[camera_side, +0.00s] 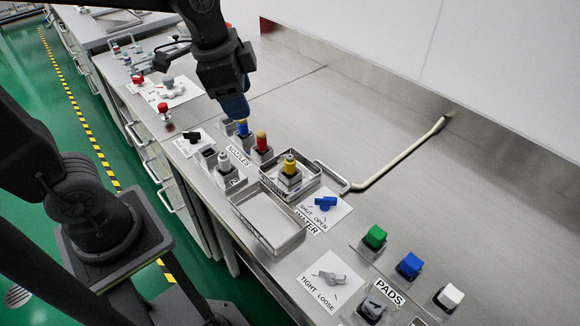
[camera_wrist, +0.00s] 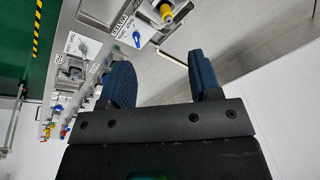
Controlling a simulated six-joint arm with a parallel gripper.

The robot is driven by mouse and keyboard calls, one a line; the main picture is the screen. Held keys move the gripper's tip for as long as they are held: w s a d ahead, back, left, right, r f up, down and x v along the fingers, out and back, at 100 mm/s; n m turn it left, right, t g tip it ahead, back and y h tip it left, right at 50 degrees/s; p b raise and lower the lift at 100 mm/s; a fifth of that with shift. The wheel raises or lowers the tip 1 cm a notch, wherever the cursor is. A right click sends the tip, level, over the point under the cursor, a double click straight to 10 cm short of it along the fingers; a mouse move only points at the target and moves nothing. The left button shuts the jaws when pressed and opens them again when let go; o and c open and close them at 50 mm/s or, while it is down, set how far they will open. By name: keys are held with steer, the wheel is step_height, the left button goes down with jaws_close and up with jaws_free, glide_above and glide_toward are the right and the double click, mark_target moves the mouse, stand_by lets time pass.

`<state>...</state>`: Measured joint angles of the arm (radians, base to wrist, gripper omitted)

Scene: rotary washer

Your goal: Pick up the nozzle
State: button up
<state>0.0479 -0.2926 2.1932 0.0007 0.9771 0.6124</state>
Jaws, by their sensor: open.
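Several nozzles stand upright near the NOZZLES label in the side view: a blue one (camera_side: 242,129), a red one (camera_side: 262,143) and a grey one (camera_side: 223,161). A yellow nozzle (camera_side: 290,166) stands on a grey block in a metal tray; it also shows at the top of the wrist view (camera_wrist: 166,12). My gripper (camera_side: 236,112) hangs above and close to the blue nozzle in the side view. In the wrist view its two blue fingers (camera_wrist: 163,75) are apart with nothing between them. I cannot tell whether the fingers touch the blue nozzle.
An empty metal tray (camera_side: 268,222) sits in front of the yellow nozzle. A blue valve handle (camera_side: 325,203) is on the WATER plate. A pale pipe (camera_side: 400,157) runs to the wall. Green, blue and white pads (camera_side: 409,265) are at the right.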

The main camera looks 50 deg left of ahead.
mark_target(290, 156)
steer(key=w+d+f+m+g, duration=0.3)
steer(key=w+f+m, duration=0.45)
steer(key=w, duration=0.25)
steer(key=shift+m, duration=0.55)
steer(key=f, duration=1.3)
steer(key=shift+s+a, duration=0.2)
steer(key=shift+a, duration=0.15)
jaws_close()
